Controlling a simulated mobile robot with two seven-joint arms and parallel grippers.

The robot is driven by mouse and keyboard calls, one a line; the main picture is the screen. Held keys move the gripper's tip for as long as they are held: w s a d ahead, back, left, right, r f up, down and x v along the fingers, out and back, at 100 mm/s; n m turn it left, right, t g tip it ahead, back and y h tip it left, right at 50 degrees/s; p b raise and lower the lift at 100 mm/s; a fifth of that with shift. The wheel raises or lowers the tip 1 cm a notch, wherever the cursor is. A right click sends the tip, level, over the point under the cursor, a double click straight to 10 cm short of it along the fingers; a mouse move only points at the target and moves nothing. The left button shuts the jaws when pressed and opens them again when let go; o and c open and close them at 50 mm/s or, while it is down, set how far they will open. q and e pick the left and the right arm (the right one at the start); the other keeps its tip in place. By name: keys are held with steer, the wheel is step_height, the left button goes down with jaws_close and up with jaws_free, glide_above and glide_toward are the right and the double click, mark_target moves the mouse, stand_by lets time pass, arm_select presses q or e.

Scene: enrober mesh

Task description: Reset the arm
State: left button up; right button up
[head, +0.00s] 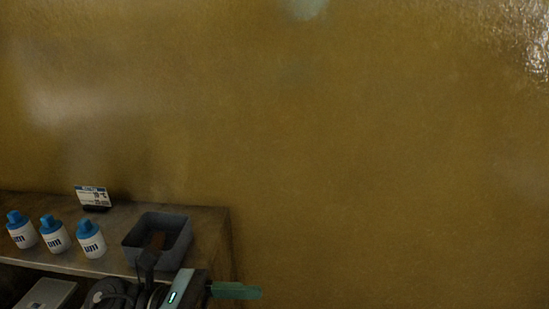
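Part of my arm, dark and silver with a small green light, shows at the bottom left, cut off by the lower edge. I take it to be my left arm. A dark, narrow part of it, perhaps the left gripper (148,262), stands up in front of a grey bin (184,238). Its fingers are not clear, so I cannot tell whether it is open or shut, or whether it touches the bin. A flat green piece (236,291) sticks out to the right of the arm. My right gripper is not in view.
A shelf (212,222) at lower left carries the bin, with something brown inside, three white bottles with blue caps (55,235) and a price sign (93,196). A pale box (47,294) sits below. A bare brownish-yellow wall (380,150) fills the rest.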

arm_select(q)
steer(key=w+a+f+m+t+y+p, duration=0.1)
steer(key=a+f+m+t+y, duration=0.35)
steer(key=m, duration=0.75)
steer(key=w+a+f+m+t+y, duration=0.1)
steer(key=f+m+t+y, duration=0.1)
steer(key=f+m+t, duration=0.75)
steer(key=w+a+f+m+t+y+p, duration=0.1)
steer(key=a+m+t+y, duration=0.3)
steer(key=m, duration=1)
steer(key=s+a+f+n+g+y, duration=0.2)
steer(key=s+f+n+g+y, duration=0.1)
steer(key=s+f+n, duration=0.5)
steer(key=s+a+f+n+g+y, duration=0.3)
steer(key=s+f+n, duration=0.5)
steer(key=s+f, duration=0.5)
steer(key=shift+s+a+f+g+y+p, duration=0.15)
steer(key=shift+a+f+g+y+p, duration=0.2)
steer(key=shift+f+g, duration=0.35)
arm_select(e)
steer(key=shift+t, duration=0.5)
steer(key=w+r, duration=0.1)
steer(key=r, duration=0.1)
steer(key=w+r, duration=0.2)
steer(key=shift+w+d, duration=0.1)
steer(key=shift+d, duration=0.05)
